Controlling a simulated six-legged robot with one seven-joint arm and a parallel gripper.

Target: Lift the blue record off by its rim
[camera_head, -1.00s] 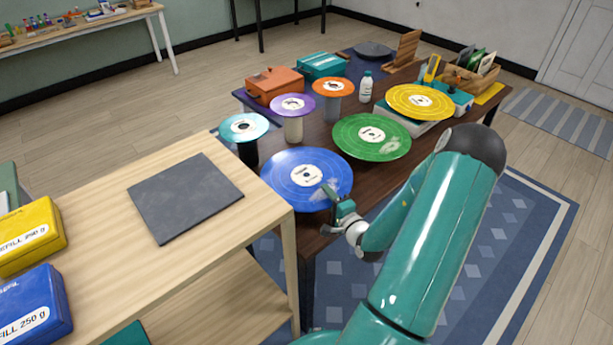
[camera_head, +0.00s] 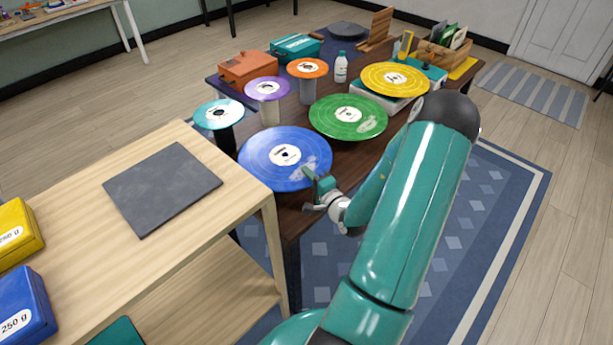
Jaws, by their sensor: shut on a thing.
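The blue record (camera_head: 262,163) lies flat and level at the near end of the dark wooden table, with a white centre label and a pale smudge at its right side. What holds it up from below is hidden. My gripper (camera_head: 313,181) is at the record's right front rim, beside the smudge, and is shut on that rim. The lower finger is partly hidden by the record and my wrist.
A green record (camera_head: 330,116) lies close behind the blue one. Teal (camera_head: 218,106), purple (camera_head: 267,85) and orange (camera_head: 308,65) discs stand on posts to the left. A light wooden bench (camera_head: 222,215) with a grey mat (camera_head: 160,192) stands front left.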

